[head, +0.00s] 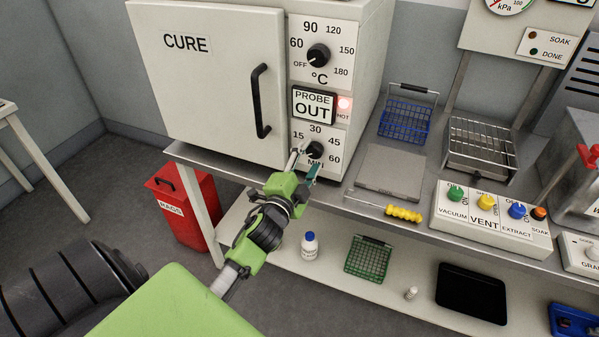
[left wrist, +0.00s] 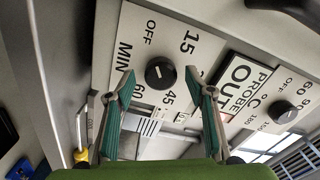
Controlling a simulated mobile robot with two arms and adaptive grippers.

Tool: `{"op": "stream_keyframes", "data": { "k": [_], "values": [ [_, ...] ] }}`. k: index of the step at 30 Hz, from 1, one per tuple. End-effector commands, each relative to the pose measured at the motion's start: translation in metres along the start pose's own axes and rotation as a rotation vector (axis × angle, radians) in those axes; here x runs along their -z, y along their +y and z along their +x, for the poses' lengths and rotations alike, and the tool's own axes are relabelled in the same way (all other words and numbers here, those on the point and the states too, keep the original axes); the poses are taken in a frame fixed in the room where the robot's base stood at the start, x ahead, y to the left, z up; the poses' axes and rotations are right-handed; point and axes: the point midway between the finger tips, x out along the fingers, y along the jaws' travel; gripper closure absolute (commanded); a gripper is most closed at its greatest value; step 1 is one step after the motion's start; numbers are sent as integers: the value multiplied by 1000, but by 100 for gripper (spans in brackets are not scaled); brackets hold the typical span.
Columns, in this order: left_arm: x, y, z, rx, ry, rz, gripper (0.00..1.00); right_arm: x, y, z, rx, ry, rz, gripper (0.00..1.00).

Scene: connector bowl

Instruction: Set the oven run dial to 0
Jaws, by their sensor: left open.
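The oven run dial (head: 315,149) is a black round knob on the lower panel of the oven, under the PROBE OUT sign. Its scale reads 15, 30, 45, 60 and MIN. In the left wrist view the dial (left wrist: 160,73) shows between my fingertips, with an OFF mark at one end of the scale. A small white pointer line shows on the knob, but I cannot tell its exact setting. My left gripper (head: 304,163) is open in front of the dial; its fingers (left wrist: 160,80) stand either side, and contact cannot be told. My right gripper is not in view.
The door handle (head: 261,101) is left of the run dial. A yellow-handled tool (head: 404,213) and a switch box (head: 492,221) lie on the bench to the right.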

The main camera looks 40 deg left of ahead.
Motion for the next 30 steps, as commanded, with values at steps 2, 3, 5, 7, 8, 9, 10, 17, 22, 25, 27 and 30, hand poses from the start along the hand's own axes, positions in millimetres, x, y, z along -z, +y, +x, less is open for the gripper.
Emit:
{"op": "stream_keyframes", "data": {
  "k": [2,3,5,7,8,9,10,17,22,25,27,30],
  "values": [
    [-1,2,-15,-3,-2,-1,51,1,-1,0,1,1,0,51],
    [-1,1,-22,-3,-2,-1,51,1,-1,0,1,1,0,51],
    [-1,2,-35,-3,-3,-1,51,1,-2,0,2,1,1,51],
    [-1,1,-50,-3,-4,-1,51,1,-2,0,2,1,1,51],
    [-1,2,-56,-4,-4,-1,51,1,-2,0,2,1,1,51],
    [-1,2,-64,-4,-3,-1,51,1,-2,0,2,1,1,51],
    [-1,2,-69,-4,-3,-1,51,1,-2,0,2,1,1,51],
    [-1,1,-100,-2,-3,-1,51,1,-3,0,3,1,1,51],
    [-1,0,-107,-1,-2,0,51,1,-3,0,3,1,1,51],
    [0,0,-108,0,-2,0,51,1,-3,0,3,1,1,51],
    [0,0,-108,0,-2,0,51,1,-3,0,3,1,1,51],
    [-1,0,-108,0,-2,0,51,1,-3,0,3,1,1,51]
  ]
}}
